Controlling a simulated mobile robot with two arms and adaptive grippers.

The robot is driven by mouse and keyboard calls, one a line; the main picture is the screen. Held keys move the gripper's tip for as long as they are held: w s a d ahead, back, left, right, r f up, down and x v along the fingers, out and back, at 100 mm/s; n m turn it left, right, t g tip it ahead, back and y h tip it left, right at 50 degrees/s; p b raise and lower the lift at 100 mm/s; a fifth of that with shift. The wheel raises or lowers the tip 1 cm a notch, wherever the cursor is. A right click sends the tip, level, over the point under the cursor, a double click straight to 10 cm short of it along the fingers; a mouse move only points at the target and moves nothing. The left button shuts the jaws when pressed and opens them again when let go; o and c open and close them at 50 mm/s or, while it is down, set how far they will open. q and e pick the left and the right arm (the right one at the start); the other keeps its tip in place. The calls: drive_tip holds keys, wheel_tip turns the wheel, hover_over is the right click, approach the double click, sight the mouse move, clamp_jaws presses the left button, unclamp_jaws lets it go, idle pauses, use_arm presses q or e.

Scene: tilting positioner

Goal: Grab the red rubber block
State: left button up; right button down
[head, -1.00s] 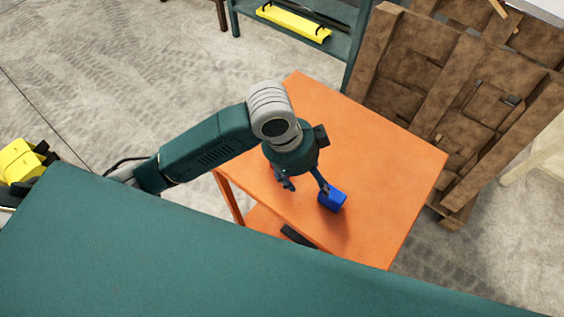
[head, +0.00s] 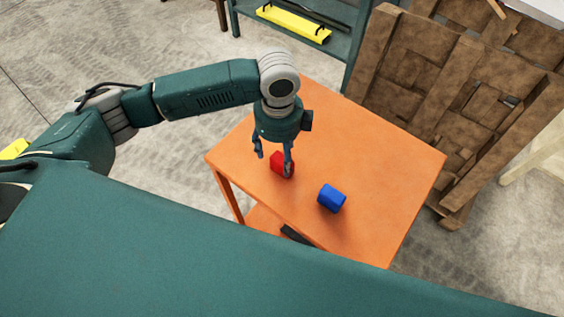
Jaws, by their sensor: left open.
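The red rubber block (head: 277,163) is on the orange table, left of the blue block. My left gripper (head: 274,164) is open just above it, pointing down. One finger overlaps the right side of the red block in the picture, and the other is to its left. I cannot tell whether either finger touches it. Part of the red block is hidden by the right finger. My right gripper is not in view.
A blue block (head: 332,198) lies on the orange table (head: 380,165), to the right and nearer me. Wooden pallets (head: 455,95) stand behind the table at right. A shelf with a yellow item (head: 293,23) is at the back. The table's right part is clear.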

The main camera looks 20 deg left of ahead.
sight(280, 162)
use_arm(q)
drive_tip(key=shift+s+f+p, duration=0.1)
drive_tip(key=shift+f+p, duration=0.2)
drive_tip(key=shift+f, duration=0.1)
wheel_tip(280, 162, down, 4)
drive_tip(key=shift+d+r+p, duration=0.15)
drive_tip(key=shift+r+p, duration=0.05)
drive_tip(key=shift+p, duration=0.45)
drive_tip(key=shift+f, duration=0.4)
drive_tip(key=shift+c, duration=0.3)
drive_tip(key=c, duration=1.3)
